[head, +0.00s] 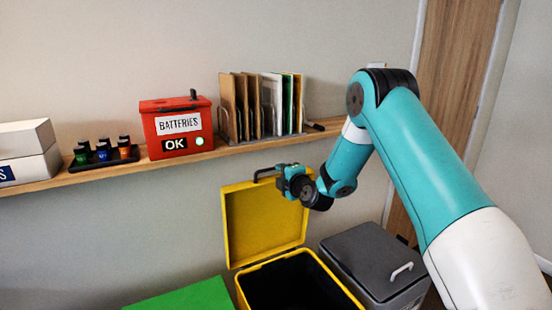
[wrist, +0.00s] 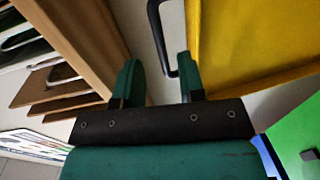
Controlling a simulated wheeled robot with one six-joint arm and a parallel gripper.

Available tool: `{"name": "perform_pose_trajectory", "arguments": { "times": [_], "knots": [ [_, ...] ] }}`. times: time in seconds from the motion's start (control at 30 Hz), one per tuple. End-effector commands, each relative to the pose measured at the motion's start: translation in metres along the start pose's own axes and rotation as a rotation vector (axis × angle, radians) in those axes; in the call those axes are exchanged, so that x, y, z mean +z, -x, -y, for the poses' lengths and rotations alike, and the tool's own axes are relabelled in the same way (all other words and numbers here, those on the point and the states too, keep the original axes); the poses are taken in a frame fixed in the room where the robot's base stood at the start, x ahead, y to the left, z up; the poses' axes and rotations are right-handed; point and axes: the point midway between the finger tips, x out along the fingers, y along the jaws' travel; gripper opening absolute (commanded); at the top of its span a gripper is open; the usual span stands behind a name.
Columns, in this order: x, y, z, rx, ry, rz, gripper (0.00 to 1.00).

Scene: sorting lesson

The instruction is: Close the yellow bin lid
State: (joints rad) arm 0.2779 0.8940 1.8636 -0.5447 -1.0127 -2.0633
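The yellow bin (head: 338,288) stands on the floor with a dark, open inside. Its yellow lid (head: 265,222) is raised, standing nearly upright by the wall; it also shows at the upper right of the wrist view (wrist: 255,40). A dark handle (head: 262,174) sits at the lid's top edge. My gripper (head: 283,180) is at the handle's right end. In the wrist view, my gripper (wrist: 158,65) has its two green fingers spread apart. The black handle (wrist: 157,32) reaches into the gap between them, close to the right finger; whether it touches cannot be told.
A wooden shelf (head: 110,173) runs just above the lid, with a red batteries box (head: 178,142), upright folders (head: 262,105) and small jars on it. A grey bin (head: 360,258) with a closed lid stands right of the yellow one; a green lid (head: 185,298) is at left.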

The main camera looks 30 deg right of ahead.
Motion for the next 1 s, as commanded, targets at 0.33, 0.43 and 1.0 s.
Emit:
{"name": "perform_pose_trajectory", "arguments": {
  "times": [0.33,0.43,1.0],
  "knots": [
    [0.002,-0.053,-0.001,-0.001,-0.001,0.002,0.36],
    [0.003,-0.058,0.000,-0.002,-0.001,0.003,0.36],
    [0.004,-0.060,0.001,-0.002,-0.001,0.004,0.00]
  ]
}}
